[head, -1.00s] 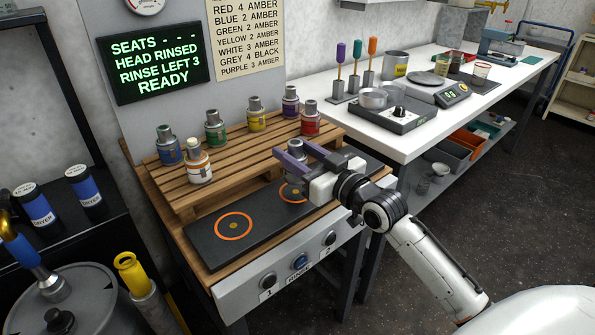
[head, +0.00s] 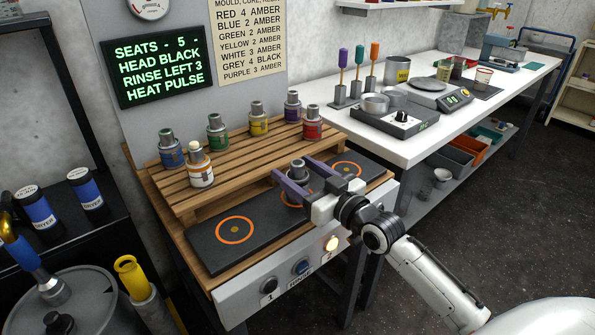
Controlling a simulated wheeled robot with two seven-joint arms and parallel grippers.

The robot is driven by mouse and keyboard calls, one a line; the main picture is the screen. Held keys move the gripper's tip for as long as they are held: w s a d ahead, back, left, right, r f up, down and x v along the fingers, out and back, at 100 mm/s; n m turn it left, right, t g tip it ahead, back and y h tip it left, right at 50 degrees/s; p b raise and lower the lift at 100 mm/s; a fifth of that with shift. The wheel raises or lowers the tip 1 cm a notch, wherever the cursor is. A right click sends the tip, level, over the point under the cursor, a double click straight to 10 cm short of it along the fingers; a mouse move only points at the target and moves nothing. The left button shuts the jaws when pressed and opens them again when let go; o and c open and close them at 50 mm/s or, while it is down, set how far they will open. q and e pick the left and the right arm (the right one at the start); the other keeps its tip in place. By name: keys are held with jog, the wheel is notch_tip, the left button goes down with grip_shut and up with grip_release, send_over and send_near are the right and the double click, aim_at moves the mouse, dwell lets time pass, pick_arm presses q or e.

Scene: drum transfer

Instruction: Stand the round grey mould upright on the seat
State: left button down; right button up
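The round grey mould (head: 298,168) stands upright at the middle seat of the black plate (head: 265,213), with its grey cap up. My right gripper (head: 292,166) has its two purple fingers on either side of the mould. The fingers look spread, the near one to the left and the far one to the right. They hide the mould's lower part and most of the middle seat's orange ring (head: 284,202), so its contact with the seat is not clear. My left gripper is out of view.
The left seat ring (head: 234,231) and right seat ring (head: 346,169) are empty. A slatted wooden pallet (head: 240,160) behind holds several coloured moulds. A lit button (head: 331,244) is on the front panel. The green display (head: 155,68) reads "SEATS - 5 -" and "HEAT PULSE".

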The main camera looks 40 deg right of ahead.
jog(key=shift+r, duration=0.2)
jog(key=s, duration=1)
jog(key=shift+s+d+f, duration=0.1)
jog(key=shift+s+d, duration=0.2)
jog(key=shift+d, duration=0.1)
jog(key=shift+s, duration=0.7)
jog(key=shift+d, duration=0.1)
